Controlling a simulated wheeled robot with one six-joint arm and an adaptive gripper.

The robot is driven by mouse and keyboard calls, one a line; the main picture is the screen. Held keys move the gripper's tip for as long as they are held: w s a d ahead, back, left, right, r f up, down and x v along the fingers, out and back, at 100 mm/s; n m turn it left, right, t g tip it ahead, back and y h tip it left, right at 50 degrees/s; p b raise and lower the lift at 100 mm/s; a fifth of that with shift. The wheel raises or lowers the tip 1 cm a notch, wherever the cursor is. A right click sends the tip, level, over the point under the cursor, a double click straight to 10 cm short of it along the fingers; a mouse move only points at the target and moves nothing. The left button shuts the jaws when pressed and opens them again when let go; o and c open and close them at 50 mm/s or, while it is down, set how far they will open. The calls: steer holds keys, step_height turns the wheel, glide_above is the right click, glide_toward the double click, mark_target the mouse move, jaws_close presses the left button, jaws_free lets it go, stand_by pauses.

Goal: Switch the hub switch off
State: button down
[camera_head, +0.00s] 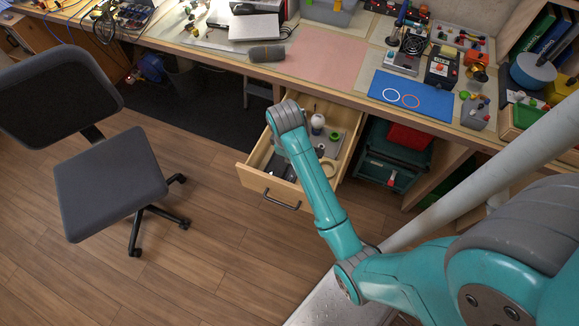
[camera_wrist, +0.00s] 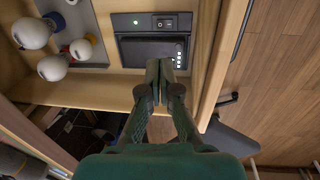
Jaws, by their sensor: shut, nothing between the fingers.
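The hub (camera_wrist: 125,47) is a black box inside the open drawer, in the upper middle of the wrist view. It has a lit green light (camera_wrist: 136,22) and a black rocker switch (camera_wrist: 165,22) on its panel, with small white marks down its right side. My gripper (camera_wrist: 166,66) is shut and empty. Its fingertips appear over the hub's lower right part, below the switch in the picture; I cannot tell whether they touch it. In the head view, dark parts show in the open drawer (camera_head: 257,182), and my arm hides my gripper and the switch.
White round bulbs (camera_wrist: 52,68) stand left of the hub in the drawer. The drawer's side wall is close on the hub's right. An office chair (camera_head: 110,180) stands left on the wooden floor, and the cluttered workbench (camera_head: 345,97) is above the drawer.

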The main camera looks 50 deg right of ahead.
mark_target(291, 177)
steer(key=shift+f, duration=0.1)
steer(key=f, duration=0.4)
steer(key=d+f, duration=0.1)
steer(key=f, duration=0.8)
steer(key=shift+w+d, duration=0.2)
steer(key=shift+w, duration=0.05)
steer(key=shift+f, duration=0.4)
steer(key=shift+d+f, duration=0.15)
steer(key=shift+f, duration=0.15)
